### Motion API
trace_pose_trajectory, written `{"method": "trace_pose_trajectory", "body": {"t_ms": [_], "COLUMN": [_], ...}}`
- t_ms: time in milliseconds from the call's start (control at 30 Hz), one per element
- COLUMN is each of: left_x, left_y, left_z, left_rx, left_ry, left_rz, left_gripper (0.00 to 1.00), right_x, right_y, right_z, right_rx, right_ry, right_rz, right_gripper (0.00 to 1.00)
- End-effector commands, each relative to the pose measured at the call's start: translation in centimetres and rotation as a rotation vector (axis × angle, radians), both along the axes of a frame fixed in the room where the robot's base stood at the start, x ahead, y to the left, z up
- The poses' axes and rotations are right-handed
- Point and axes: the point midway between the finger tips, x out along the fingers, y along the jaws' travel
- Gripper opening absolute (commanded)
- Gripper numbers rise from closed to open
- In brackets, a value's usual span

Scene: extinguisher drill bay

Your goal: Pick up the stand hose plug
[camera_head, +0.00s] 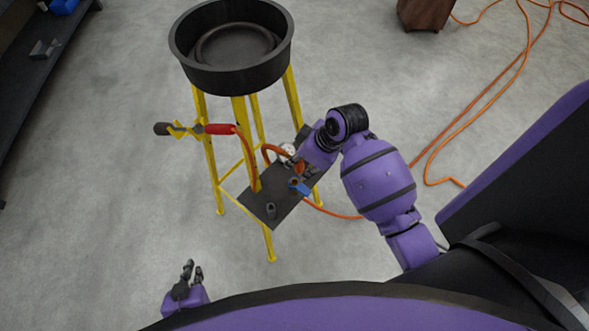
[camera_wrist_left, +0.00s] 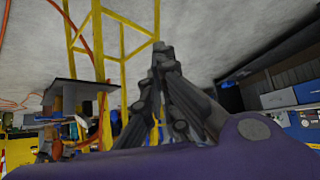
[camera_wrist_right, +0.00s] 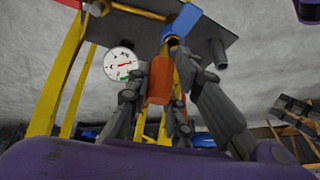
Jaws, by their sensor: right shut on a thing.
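In the right wrist view, my right gripper (camera_wrist_right: 160,98) is shut on an orange grip-like piece, which I take to be the stand hose plug (camera_wrist_right: 160,80). The piece is upright between the fingers, its upper end close to a fitting by the blue lever (camera_wrist_right: 182,22). I cannot tell whether it is still joined there. In the head view, my right gripper (camera_head: 297,172) is over the dark plate (camera_head: 258,190) of the yellow stand, partly hiding the plug. My left gripper (camera_head: 192,271) is empty, low at the left; its tips meet in the left wrist view (camera_wrist_left: 161,50).
The yellow stand carries a round black pan (camera_head: 232,80). A white gauge (camera_wrist_right: 120,64) sits beside the plug. An orange hose (camera_head: 478,98) runs across the floor at right.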

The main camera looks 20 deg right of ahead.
Motion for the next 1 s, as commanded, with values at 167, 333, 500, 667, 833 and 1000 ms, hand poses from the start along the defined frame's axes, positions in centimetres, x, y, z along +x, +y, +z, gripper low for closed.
{"method": "trace_pose_trajectory", "body": {"t_ms": [167,333,500,667,833,1000], "left_x": [0.0,-0.4,-0.6,-0.5,-0.3,-0.3], "left_y": [0.1,0.1,0.3,0.3,0.3,0.3], "left_z": [0.0,-0.6,-0.8,-0.7,-0.7,-0.7], "left_rx": [0.001,0.002,0.005,0.007,0.006,0.005], "left_ry": [-0.002,0.008,0.011,0.008,0.005,0.005], "left_rz": [0.001,0.001,0.003,0.003,0.004,0.003], "left_gripper": [0.00,0.00,0.00,0.00,0.00,0.00], "right_x": [-0.2,-0.7,-0.8,-0.9,-0.9,-0.9], "right_y": [-3.5,-7.7,-10.6,-11.9,-12.3,-12.3], "right_z": [4.2,5.8,7.2,7.9,8.1,8.2], "right_rx": [-0.004,-0.004,-0.002,0.002,0.003,0.003], "right_ry": [-0.005,0.005,0.005,0.004,0.003,0.003], "right_rz": [0.003,0.001,0.002,0.003,0.003,0.003], "right_gripper": [0.00,0.00,0.00,0.00,0.00,0.00]}}
